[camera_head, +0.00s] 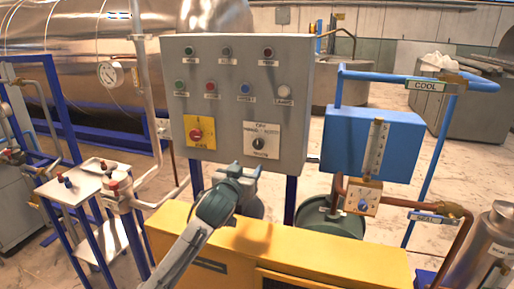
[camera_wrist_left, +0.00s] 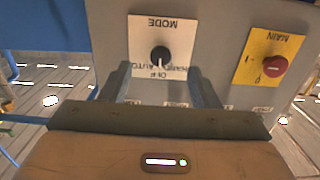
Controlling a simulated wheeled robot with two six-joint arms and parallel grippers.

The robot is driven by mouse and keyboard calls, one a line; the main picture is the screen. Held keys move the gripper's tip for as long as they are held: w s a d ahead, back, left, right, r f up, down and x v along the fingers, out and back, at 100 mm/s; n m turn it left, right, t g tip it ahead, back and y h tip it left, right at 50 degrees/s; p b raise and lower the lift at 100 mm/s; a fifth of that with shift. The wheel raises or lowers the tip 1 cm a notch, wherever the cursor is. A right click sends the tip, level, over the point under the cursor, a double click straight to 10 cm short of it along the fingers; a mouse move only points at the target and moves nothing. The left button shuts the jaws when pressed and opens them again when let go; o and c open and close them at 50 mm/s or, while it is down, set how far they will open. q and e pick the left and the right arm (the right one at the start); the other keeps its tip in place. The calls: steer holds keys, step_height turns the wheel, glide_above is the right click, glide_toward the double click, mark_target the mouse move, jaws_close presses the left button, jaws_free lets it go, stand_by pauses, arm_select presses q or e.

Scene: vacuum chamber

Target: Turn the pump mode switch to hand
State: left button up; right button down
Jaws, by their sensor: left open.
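The pump mode switch is a black knob (camera_head: 258,143) on a white plate on the grey panel, with OFF above it and MODE below. In the left wrist view the plate is upside down, and the knob (camera_wrist_left: 160,57) lies between and beyond the two fingertips. I cannot tell for sure which way its pointer faces. My left gripper (camera_head: 249,168) is just below and in front of the plate in the head view. It also shows in the left wrist view (camera_wrist_left: 160,80), open and empty, its fingers spread either side of the plate's OFF edge. My right gripper is not in view.
A red main switch (camera_head: 195,134) on a yellow plate sits left of the mode switch. Several buttons and lamps fill the upper part of the grey panel (camera_head: 222,60). A yellow cabinet (camera_head: 300,255) stands below it. A blue box (camera_head: 350,140) with pipes is at right.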

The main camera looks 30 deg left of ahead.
mark_target(258, 146)
arm_select(q)
steer(key=shift+t, duration=0.3)
steer(key=p+x, duration=0.1)
steer(key=x, duration=0.2)
steer(key=r+p+x, duration=0.1)
steer(key=p+x, duration=0.1)
steer(key=x, duration=0.2)
steer(key=r+p+x, duration=0.1)
steer(key=x, duration=0.2)
steer(key=shift+w+a+r, duration=0.15)
steer(key=shift+a, duration=0.05)
steer(key=shift+w+a+p, duration=0.15)
steer(key=shift+w+p, duration=0.2)
steer(key=shift+w, duration=0.2)
steer(key=shift+c, duration=0.3)
steer(key=shift+f, duration=0.2)
steer(key=c, duration=0.9)
